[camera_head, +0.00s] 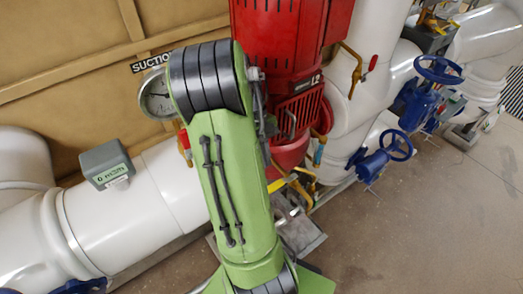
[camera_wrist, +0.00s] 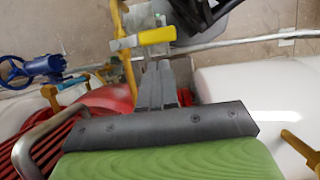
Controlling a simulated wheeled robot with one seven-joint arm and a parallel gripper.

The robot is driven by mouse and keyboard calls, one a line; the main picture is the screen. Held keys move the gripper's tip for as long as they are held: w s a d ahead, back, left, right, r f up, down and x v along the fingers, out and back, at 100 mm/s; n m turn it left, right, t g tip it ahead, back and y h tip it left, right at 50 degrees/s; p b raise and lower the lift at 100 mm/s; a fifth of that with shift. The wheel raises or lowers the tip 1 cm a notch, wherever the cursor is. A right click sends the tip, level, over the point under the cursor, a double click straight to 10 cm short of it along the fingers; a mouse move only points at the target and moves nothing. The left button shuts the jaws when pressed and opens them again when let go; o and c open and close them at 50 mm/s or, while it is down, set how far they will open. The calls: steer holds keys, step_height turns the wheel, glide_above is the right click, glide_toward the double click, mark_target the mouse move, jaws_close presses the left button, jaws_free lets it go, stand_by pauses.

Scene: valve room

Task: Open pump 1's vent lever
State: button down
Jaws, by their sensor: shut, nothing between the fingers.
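The red pump (camera_head: 285,50) stands upright behind my green arm in the head view. Part of its red body (camera_wrist: 105,103) shows at the left in the wrist view. A small lever with a yellow grip (camera_wrist: 157,36) lies across the top middle of the wrist view, beside a thin yellow pipe (camera_wrist: 128,75). I cannot tell for certain that it is the vent lever. My gripper (camera_wrist: 163,66) is shut and empty, its fingertips just below the yellow grip in the picture. I cannot tell whether they touch. In the head view my arm hides much of the pump's lower front.
A white pipe (camera_head: 135,205) with a grey box (camera_head: 106,164) runs at the left. A round gauge (camera_head: 156,95) sits beside my arm. Blue handwheels (camera_head: 440,69) stand on the right. A bent metal handle (camera_wrist: 38,135) is near my gripper. The floor (camera_head: 430,230) at the right is clear.

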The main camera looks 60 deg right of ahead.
mark_target(282, 182)
steer(key=x, duration=0.4)
steer(key=shift+f+b, duration=0.35)
steer(key=shift+b, duration=0.05)
